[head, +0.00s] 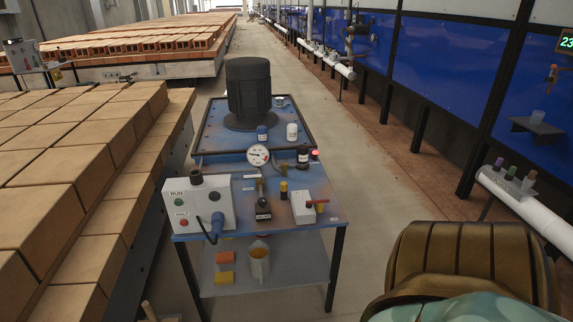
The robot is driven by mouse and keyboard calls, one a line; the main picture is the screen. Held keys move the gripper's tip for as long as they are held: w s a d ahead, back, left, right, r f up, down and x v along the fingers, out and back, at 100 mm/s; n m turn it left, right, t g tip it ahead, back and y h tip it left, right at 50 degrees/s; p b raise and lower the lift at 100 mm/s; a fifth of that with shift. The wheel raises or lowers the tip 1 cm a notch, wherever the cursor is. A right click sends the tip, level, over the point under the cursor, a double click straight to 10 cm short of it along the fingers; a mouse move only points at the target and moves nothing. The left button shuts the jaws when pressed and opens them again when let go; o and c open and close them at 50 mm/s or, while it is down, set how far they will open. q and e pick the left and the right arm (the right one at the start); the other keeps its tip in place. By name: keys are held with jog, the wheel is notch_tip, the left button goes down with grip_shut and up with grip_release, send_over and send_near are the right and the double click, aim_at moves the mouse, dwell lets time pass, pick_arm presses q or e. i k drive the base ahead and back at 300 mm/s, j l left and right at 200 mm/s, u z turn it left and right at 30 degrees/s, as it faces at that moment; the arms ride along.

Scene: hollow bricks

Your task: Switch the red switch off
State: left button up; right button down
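A small white box (303,207) stands at the right front of the blue-topped table. A red lever (319,202) sticks out to its right, roughly level; it looks like the red switch, but I cannot tell its position for sure. A white control box (199,206) at the table's left front is marked RUN and HALT, with a green button (179,202) and a red button (184,223). A red knob or lamp (315,154) shows farther back. Neither gripper can be made out in the head view.
A yellow-topped item (284,190) and a black valve-like part (263,209) stand left of the switch box. Brick stacks (78,160) line the left.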

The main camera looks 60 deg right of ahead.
aim_at(309, 203)
jog(key=z, duration=2)
